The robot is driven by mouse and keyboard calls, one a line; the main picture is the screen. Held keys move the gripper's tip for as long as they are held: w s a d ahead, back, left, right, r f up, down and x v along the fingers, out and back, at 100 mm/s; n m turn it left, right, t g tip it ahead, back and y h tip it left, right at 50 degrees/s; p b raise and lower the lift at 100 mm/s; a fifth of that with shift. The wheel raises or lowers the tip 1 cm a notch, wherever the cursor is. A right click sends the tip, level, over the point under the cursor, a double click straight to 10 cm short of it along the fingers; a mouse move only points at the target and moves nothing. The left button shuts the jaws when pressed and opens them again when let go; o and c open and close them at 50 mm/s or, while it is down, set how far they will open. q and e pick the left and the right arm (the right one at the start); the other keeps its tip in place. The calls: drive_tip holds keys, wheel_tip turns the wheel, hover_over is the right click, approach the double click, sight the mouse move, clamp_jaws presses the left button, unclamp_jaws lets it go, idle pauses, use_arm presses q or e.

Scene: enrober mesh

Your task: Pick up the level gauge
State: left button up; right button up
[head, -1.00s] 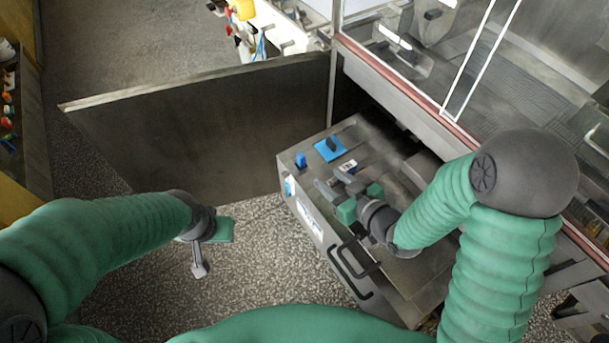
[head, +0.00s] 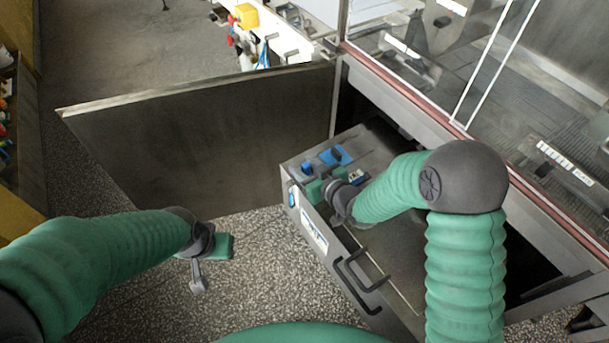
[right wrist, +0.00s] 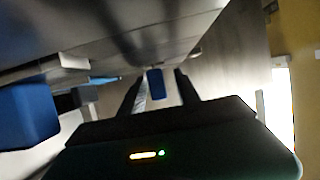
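A small blue upright piece (head: 307,167) stands near the far left corner of the open metal drawer unit's top; I take it as the level gauge, but cannot be sure. My right gripper (head: 318,178) is low over the top, just beside this piece. In the right wrist view, the two dark fingers (right wrist: 158,88) are apart, and a blue block (right wrist: 156,84) shows between their tips. Contact cannot be told. My left gripper (head: 197,275) hangs over the floor at the left, away from the drawer; its finger gap is not clear.
A blue plate (head: 336,155) with a dark knob lies close behind the piece. A larger blue block (right wrist: 30,112) is close at the left in the right wrist view. Black handles (head: 358,272) are on the drawer front. An open metal door panel (head: 200,140) stands left. A glazed machine rises right.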

drive_tip(key=shift+d+r, duration=0.1)
drive_tip(key=c, duration=0.4)
drive_tip(key=shift+s+d, duration=0.1)
drive_tip(key=c, duration=0.3)
use_arm(q)
drive_tip(key=shift+s+d+r, duration=0.1)
drive_tip(key=shift+d, duration=0.2)
use_arm(e)
drive_tip(key=shift+d, duration=0.1)
clamp_jaws()
use_arm(q)
drive_tip(key=shift+a, duration=0.15)
